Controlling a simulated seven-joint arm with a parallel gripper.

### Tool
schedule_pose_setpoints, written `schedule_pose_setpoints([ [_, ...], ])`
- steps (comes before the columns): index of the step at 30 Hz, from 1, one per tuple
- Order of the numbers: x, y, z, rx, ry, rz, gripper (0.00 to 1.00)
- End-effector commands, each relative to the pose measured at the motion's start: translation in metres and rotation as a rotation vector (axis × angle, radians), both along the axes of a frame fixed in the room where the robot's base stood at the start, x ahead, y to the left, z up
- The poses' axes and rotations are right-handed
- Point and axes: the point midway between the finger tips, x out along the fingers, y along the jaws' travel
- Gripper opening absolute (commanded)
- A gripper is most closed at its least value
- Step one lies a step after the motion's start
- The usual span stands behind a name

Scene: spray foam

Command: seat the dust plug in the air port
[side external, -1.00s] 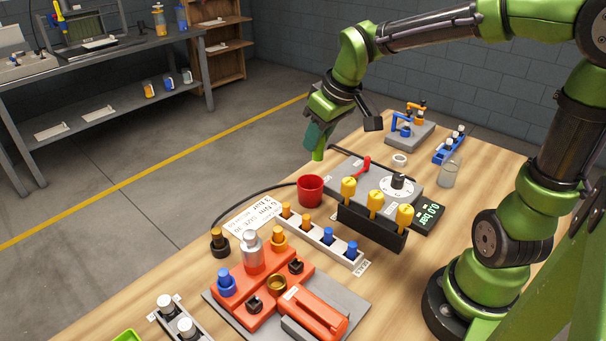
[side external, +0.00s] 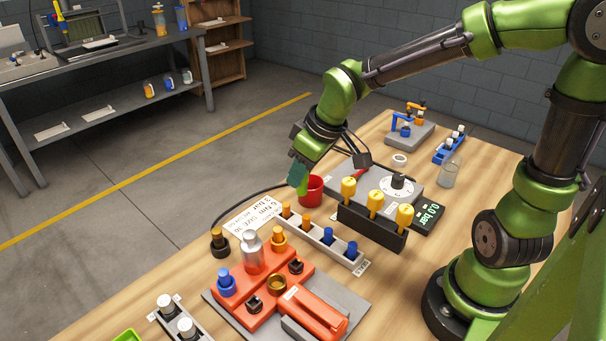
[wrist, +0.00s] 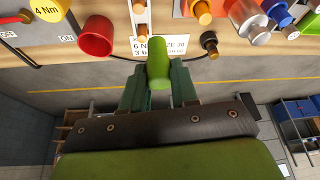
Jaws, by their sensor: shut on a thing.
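My gripper (side external: 298,176) is shut on a green cylindrical plug, which I take to be the dust plug. In the wrist view the plug (wrist: 158,62) sticks out between the two teal fingers. In the side view it is partly hidden by the fingers, in front of the red cup and above the table. The orange-red block (side external: 250,292) stands nearer the side camera, well apart from my gripper. I cannot tell for certain which opening is the air port.
A red cup (side external: 312,190) stands very near my gripper. A black-and-brass fitting (side external: 220,242) stands at the table's left edge. A dark hose curves behind the printed card.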

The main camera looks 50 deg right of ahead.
Motion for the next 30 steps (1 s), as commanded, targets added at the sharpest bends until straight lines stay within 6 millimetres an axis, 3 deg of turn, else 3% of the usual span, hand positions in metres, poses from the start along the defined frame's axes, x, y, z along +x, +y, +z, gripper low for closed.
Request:
schedule_pose_setpoints([
  [1,-0.006,0.023,-0.006,0.001,0.003,0.100,0.00],
  [6,-0.034,0.093,-0.021,0.004,0.002,0.485,0.00],
  [11,-0.056,0.133,-0.025,0.007,0.000,0.777,0.00],
  [17,-0.062,0.142,-0.029,0.007,-0.002,0.945,0.00],
  [30,-0.062,0.142,-0.079,0.005,0.001,0.959,0.00],
])
